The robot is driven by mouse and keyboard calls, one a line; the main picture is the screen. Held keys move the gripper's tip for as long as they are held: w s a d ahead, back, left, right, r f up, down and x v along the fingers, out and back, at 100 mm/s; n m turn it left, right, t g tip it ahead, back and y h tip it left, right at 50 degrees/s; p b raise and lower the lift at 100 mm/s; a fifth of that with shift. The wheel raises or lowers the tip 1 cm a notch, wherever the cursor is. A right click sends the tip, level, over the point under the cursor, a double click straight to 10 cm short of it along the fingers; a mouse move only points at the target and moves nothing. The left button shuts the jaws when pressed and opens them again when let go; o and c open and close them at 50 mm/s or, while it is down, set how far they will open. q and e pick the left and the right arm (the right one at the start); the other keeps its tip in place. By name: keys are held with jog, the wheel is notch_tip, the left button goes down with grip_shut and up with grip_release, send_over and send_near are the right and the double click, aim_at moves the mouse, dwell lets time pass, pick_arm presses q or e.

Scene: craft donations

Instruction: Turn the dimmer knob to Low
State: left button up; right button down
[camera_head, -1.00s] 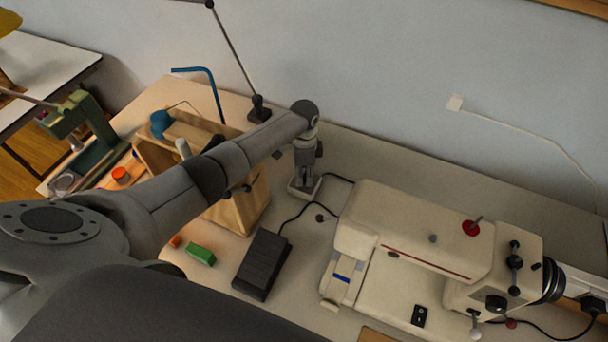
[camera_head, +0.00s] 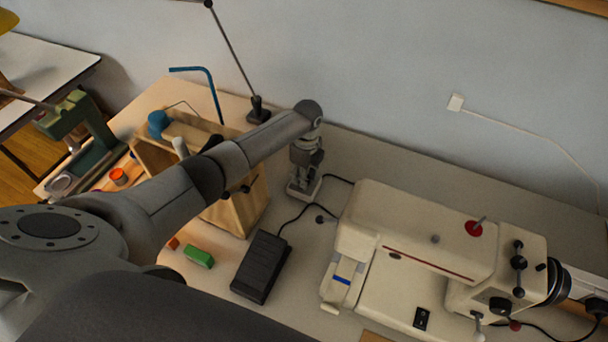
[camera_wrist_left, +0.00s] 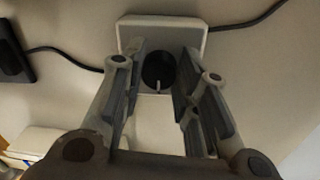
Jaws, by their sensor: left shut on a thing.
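The dimmer's pale, squarish plate (camera_head: 298,190) lies on the bench at the end of my left arm. In the left wrist view the same plate (camera_wrist_left: 195,24) has a grey face and a round black dimmer knob (camera_wrist_left: 158,66). A short light pointer mark shows on the knob's lower edge in that view. My left gripper (camera_head: 304,176) points down over the plate and is shut on the knob. Its fingers (camera_wrist_left: 159,75) lie on either side of the knob. No Low marking can be read. My right gripper is not in view.
A black foot pedal (camera_head: 260,267) and green block (camera_head: 198,257) lie left of a cream sewing machine (camera_head: 430,245). A wooden box (camera_head: 236,209) stands beside my arm. Dark cords run from the dimmer plate. The bench behind the machine is clear.

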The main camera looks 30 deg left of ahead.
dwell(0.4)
pick_arm(q)
jog(key=o, duration=1)
